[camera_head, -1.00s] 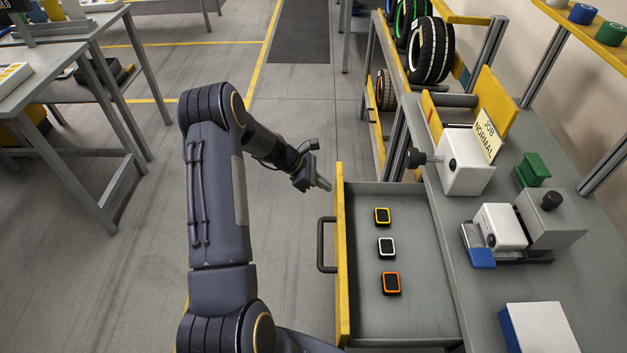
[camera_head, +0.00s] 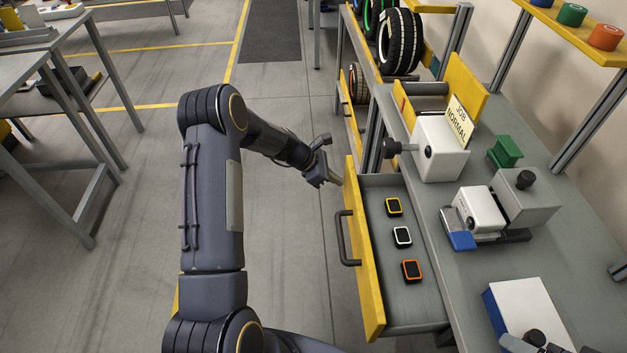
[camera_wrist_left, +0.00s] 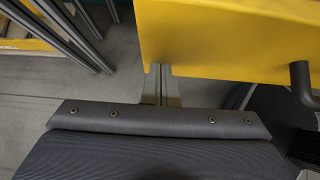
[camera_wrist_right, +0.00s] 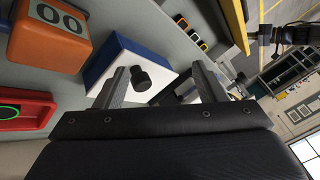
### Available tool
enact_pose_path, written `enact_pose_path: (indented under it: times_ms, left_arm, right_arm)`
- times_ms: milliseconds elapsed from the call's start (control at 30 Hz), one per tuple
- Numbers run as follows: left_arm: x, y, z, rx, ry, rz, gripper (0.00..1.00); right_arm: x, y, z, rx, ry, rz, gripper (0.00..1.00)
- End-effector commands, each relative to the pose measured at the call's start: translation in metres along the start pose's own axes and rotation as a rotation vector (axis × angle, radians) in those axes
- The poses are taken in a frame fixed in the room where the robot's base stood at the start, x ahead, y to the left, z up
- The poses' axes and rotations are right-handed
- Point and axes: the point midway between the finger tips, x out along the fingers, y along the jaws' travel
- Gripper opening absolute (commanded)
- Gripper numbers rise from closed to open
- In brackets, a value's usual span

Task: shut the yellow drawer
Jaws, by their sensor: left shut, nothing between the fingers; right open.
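The yellow drawer (camera_head: 364,262) stands partly pulled out from the grey bench, with a dark bar handle (camera_head: 345,238) on its front. Three small devices, rimmed yellow (camera_head: 394,207), white (camera_head: 402,237) and orange (camera_head: 411,271), lie inside it. My left gripper (camera_head: 336,178) is shut and empty at the far end of the drawer front. In the left wrist view its fingertips (camera_wrist_left: 161,84) meet the lower edge of the yellow front (camera_wrist_left: 225,40); whether they touch is unclear. My right gripper (camera_wrist_right: 165,80) is open above the bench; a black knob on a white-topped box shows between its fingers.
On the bench (camera_head: 430,205) stand a white clamp block with the job sign (camera_head: 440,150), a second clamp fixture (camera_head: 480,212) and a white-topped blue box (camera_head: 530,312). Tyres (camera_head: 400,42) stand at the back. The floor left of the drawer is clear.

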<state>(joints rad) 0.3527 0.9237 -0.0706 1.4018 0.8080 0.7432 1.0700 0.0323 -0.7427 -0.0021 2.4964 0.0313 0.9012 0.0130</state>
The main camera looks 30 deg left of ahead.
Motion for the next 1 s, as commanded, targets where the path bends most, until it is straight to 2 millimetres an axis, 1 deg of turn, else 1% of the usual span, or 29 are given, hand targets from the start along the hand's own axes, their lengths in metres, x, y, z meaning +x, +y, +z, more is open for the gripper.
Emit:
enact_pose_path:
  times_ms: [33, 200, 300, 500, 600, 733, 1000]
  left_arm:
    - [0.013, -0.002, 0.013, 0.006, -0.004, -0.007, 0.0]
    - [0.045, -0.002, 0.045, 0.005, -0.003, -0.006, 0.0]
    - [0.062, -0.002, 0.062, 0.005, -0.003, -0.006, 0.0]
    - [0.088, -0.001, 0.088, 0.004, -0.001, -0.003, 0.0]
    - [0.097, -0.001, 0.097, 0.004, -0.001, -0.002, 0.0]
    - [0.105, -0.001, 0.105, 0.002, 0.0, -0.001, 0.0]
    - [0.102, 0.0, 0.103, 0.0, 0.0, -0.001, 0.0]
  right_arm:
    - [0.001, 0.001, 0.001, 0.0, 0.0, 0.0, 0.64]
    - [0.002, 0.001, 0.001, 0.0, 0.0, 0.0, 0.64]
    - [0.002, 0.001, 0.001, 0.0, 0.0, 0.0, 0.64]
    - [0.003, 0.001, 0.001, 0.0, 0.0, 0.0, 0.64]
    - [0.003, 0.001, 0.001, 0.0, 0.0, 0.0, 0.64]
    - [0.003, 0.001, 0.001, 0.0, 0.0, 0.0, 0.64]
    - [0.003, 0.001, 0.001, 0.0, 0.0, 0.0, 0.64]
